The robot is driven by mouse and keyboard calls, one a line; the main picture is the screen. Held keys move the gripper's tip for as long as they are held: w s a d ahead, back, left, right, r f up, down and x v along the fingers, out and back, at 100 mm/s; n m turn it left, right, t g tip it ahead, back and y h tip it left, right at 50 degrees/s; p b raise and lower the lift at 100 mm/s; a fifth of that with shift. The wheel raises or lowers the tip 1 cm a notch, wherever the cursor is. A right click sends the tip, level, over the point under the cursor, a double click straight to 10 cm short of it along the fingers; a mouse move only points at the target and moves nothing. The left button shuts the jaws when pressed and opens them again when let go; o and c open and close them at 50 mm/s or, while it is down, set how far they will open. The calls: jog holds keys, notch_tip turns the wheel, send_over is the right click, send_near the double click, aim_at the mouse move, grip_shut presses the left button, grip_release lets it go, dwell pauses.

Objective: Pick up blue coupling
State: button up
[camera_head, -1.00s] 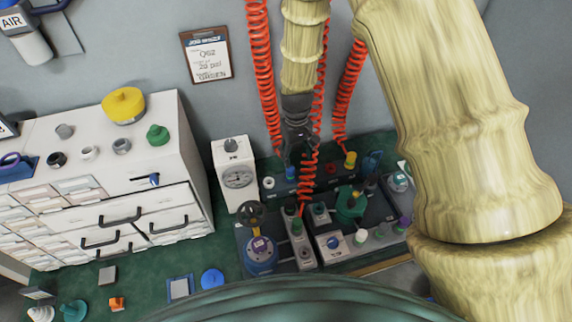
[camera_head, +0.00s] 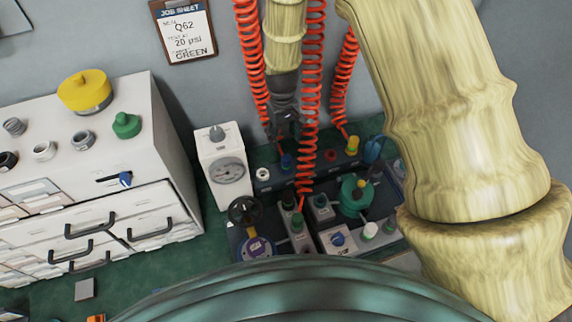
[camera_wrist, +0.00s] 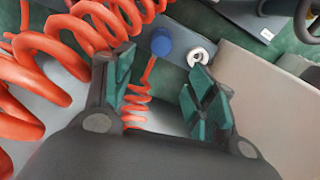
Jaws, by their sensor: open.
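The blue coupling (camera_wrist: 161,42) shows in the wrist view as a round blue cap on a grey bar, just beyond and between my open fingertips. In the head view the blue coupling (camera_head: 287,161) sits on the manifold bar at the back of the bench, below my gripper. In the head view my gripper (camera_head: 284,128) hangs just above the blue coupling, partly among red coiled hoses.
Red coiled hoses (camera_wrist: 50,65) crowd the left of my gripper. A bare metal fitting (camera_wrist: 200,54) sits right of the blue coupling. A pressure gauge box (camera_head: 222,170) stands left of the bar. A yellow coupling (camera_head: 352,145) is on the bar's right.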

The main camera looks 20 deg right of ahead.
aim_at(286, 157)
jog(key=shift+f+p, duration=0.5)
jog(key=shift+f, duration=2.2)
jog(key=shift+s+d+f+p, duration=0.15)
jog(key=shift+f+p, duration=0.15)
jog(key=shift+f, duration=0.4)
jog(key=shift+s+f+p, duration=0.1)
jog(key=shift+f+p, duration=0.15)
jog(key=shift+f, duration=0.45)
jog(key=shift+s+d+f+p, duration=0.15)
jog(key=shift+f+p, duration=0.15)
jog(key=shift+f, duration=1.1)
jog(key=shift+c, duration=0.2)
jog(key=c, duration=1.1)
jog(key=shift+r, duration=0.1)
